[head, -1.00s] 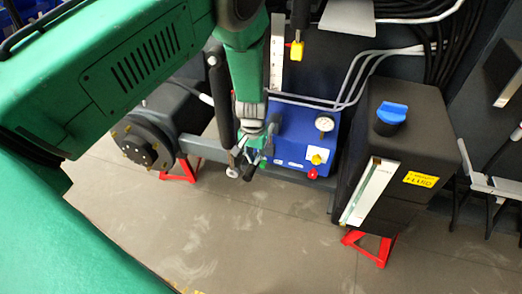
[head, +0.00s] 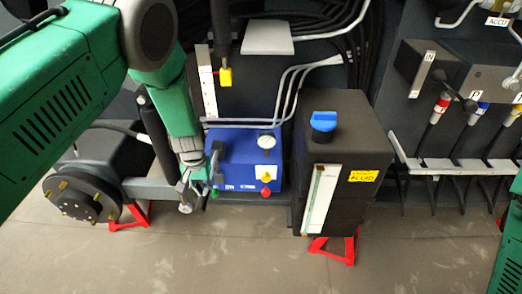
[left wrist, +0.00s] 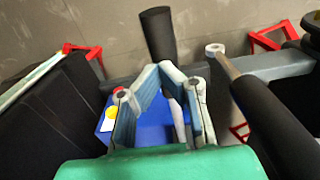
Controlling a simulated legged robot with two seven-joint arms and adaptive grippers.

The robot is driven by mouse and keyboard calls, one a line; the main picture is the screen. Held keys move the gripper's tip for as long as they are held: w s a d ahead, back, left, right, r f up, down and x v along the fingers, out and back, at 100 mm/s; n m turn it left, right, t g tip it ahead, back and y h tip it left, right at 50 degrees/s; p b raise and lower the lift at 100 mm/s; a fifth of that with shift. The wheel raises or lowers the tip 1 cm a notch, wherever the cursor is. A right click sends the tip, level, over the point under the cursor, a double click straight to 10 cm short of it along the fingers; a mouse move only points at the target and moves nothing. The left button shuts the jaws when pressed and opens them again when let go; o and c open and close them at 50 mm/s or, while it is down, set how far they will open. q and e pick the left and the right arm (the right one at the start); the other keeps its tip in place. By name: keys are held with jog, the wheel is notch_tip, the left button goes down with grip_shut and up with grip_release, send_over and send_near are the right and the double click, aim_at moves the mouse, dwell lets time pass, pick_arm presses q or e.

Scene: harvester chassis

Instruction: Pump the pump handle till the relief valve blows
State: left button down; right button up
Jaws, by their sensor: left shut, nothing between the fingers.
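The blue pump box (head: 236,152) stands low against the chassis, with a round white gauge (head: 267,141) on top and yellow (head: 265,170) and red (head: 266,192) fittings in front. The relief valve cannot be told for sure. The dark pump handle (head: 214,163) is at the box's left side, partly hidden by my left gripper (head: 189,181). In the left wrist view, its black grip (left wrist: 157,32) lies just beyond the fingertips, and the blue box (left wrist: 153,125) shows behind the fingers. My left gripper (left wrist: 168,72) is shut with nothing between the fingers. My right gripper is out of view.
A black tank (head: 336,175) with a blue cap (head: 323,121) stands right of the pump on red stands. A dark cylinder (head: 152,125) with a rod eye hangs beside my left gripper. A round flanged hub (head: 84,193) is at left. The floor in front is clear.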

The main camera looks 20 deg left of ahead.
aim_at(204, 198)
pick_arm(q)
jog(key=shift+a+f, duration=0.15)
jog(key=shift+a, duration=0.35)
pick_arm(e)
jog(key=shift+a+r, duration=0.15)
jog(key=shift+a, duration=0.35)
pick_arm(q)
jog(key=shift+d, duration=0.35)
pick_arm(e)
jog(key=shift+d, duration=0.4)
